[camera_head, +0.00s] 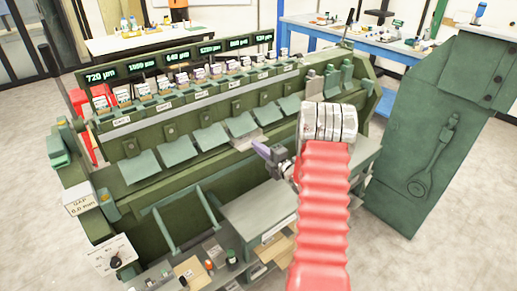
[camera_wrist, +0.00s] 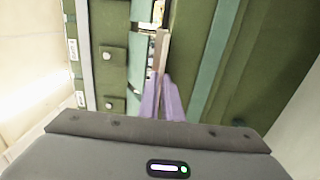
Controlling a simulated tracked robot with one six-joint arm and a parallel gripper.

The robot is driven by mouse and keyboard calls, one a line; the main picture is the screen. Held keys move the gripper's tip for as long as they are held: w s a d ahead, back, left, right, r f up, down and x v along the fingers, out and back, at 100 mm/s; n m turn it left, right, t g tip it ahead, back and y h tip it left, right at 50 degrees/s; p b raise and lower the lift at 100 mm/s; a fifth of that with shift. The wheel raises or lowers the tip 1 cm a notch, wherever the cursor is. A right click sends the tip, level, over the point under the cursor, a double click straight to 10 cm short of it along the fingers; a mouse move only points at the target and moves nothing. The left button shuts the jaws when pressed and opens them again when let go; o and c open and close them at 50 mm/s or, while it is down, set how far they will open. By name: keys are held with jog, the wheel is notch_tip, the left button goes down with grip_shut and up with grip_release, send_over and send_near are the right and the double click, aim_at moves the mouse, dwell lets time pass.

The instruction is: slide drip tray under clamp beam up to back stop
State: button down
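A thin, light grey-tan plate, which I take for the drip tray (camera_head: 246,141), shows in the head view between the sloping teal plates and the green front beam (camera_head: 200,165). In the wrist view the tray (camera_wrist: 163,50) appears nearly edge-on as a narrow brownish strip at my fingertips. My gripper (camera_head: 263,149) reaches over the beam from the right, with its purple fingers close together at the tray's near edge. In the wrist view the gripper (camera_wrist: 161,80) looks shut on that edge. The tray's far end and the back stop are hidden.
Green machine sides with teal strips stand close on both sides of my fingers. A row of displays (camera_head: 180,58) runs along the machine top. A green cabinet (camera_head: 430,140) stands at right; a grey shelf (camera_head: 258,208) lies below. Floor (camera_head: 470,200) is clear at right.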

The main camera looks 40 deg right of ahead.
jog(key=shift+w, duration=0.15)
jog(key=c, duration=1.9)
grip_release()
jog(key=shift+o, duration=0.2)
jog(key=s, duration=0.6)
